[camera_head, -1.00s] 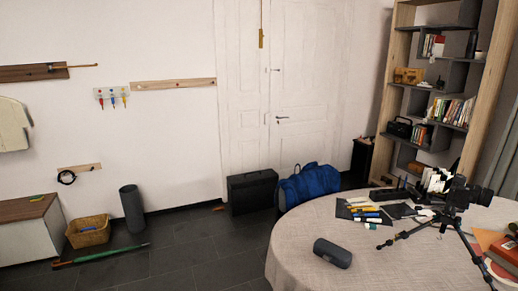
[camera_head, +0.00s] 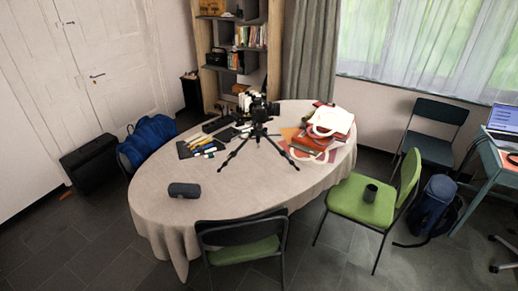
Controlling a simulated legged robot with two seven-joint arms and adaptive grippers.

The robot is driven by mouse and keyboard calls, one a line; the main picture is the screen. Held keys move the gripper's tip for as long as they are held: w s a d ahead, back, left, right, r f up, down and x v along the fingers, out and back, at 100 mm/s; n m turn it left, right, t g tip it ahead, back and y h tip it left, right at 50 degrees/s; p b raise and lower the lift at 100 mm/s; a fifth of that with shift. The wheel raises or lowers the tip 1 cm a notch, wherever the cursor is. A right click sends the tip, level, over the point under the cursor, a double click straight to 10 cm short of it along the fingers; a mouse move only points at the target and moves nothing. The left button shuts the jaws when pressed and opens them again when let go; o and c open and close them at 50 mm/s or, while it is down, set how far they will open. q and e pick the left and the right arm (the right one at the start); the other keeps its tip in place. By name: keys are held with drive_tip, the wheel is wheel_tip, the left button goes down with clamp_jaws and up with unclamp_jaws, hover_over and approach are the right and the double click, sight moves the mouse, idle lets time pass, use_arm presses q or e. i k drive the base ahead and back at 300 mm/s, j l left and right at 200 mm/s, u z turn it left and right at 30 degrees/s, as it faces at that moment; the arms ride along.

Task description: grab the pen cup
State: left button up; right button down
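A small dark cup (camera_head: 370,192) stands upright on the seat of the green chair (camera_head: 360,203), right of the oval table. It looks like the pen cup; no pens can be made out in it. Several pens or markers (camera_head: 203,142) lie loose on a dark mat on the table (camera_head: 228,190). Neither of my grippers is in view.
On the table are a camera on a tripod (camera_head: 258,128), a grey cylindrical case (camera_head: 184,190), books and a white bag (camera_head: 330,120). A dark-backed chair (camera_head: 243,232) stands at the front, a blue backpack (camera_head: 436,203) right of the green chair. Floor at front right is open.

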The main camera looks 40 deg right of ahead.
sight(370, 194)
drive_tip(key=z, duration=2.35)
drive_tip(key=i+l+z, duration=0.1)
drive_tip(key=i, duration=0.3)
drive_tip(key=l, duration=0.1)
